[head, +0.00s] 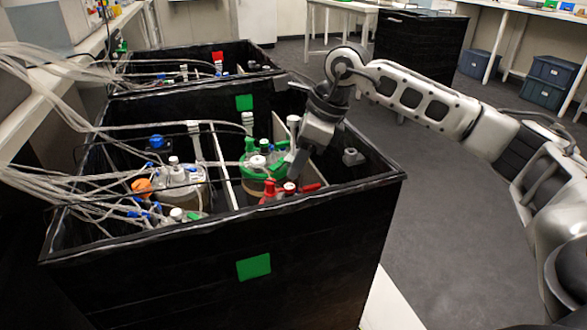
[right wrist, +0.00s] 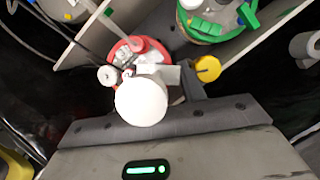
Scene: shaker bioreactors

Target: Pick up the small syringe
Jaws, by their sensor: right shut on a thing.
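My right gripper (head: 294,165) reaches down into the near black bin, above a red-lidded vessel (head: 270,192). It is shut on a white, round-topped thing, which looks like the small syringe (head: 293,121). In the right wrist view, its white disc-shaped top (right wrist: 140,100) is close to the camera and covers much of the fingers. The red vessel lid (right wrist: 122,48) shows just beyond it. The syringe's lower part is mostly hidden, so I cannot tell whether it touches the vessel. My left gripper is not in view.
The near bin (head: 220,213) has raised walls around the arm. A green-lidded vessel (head: 253,165) stands close to the gripper, and blue- and orange-capped vessels with many tubes fill the left side. A second bin (head: 130,78) stands behind. The floor (head: 440,190) at right is clear.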

